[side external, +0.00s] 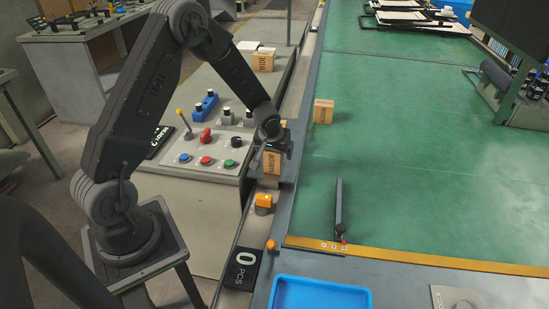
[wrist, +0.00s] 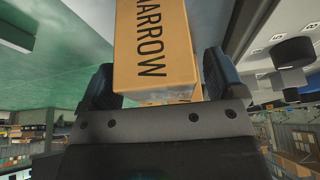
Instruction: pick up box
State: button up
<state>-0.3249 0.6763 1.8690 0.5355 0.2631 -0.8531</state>
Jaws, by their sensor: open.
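A tan cardboard box (side external: 272,163) is at my gripper (side external: 273,143), over the grey strip between the control panel and the green surface. In the wrist view the box (wrist: 155,45) has large dark letters, of which "ARROW" shows. It sits between the two fingers of my gripper (wrist: 158,78), which are open on either side of it, with a gap showing on the right. I cannot tell whether the box touches the left finger. A second tan box (side external: 323,111) stands on the green surface. A third box, marked "WIDE" (side external: 263,61), stands farther back.
The control panel (side external: 215,150) with buttons and a lever is left of my gripper. A small orange-topped post (side external: 263,201) stands in front. A blue tray (side external: 320,293) is at the bottom, and a dark bar (side external: 339,208) is on the right. The green surface (side external: 410,130) is mostly clear.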

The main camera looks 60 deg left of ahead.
jog(key=shift+w+a+f, duration=0.1)
jog(key=shift+w+f, duration=0.05)
jog(key=shift+f, duration=0.2)
jog(key=c, duration=1.1)
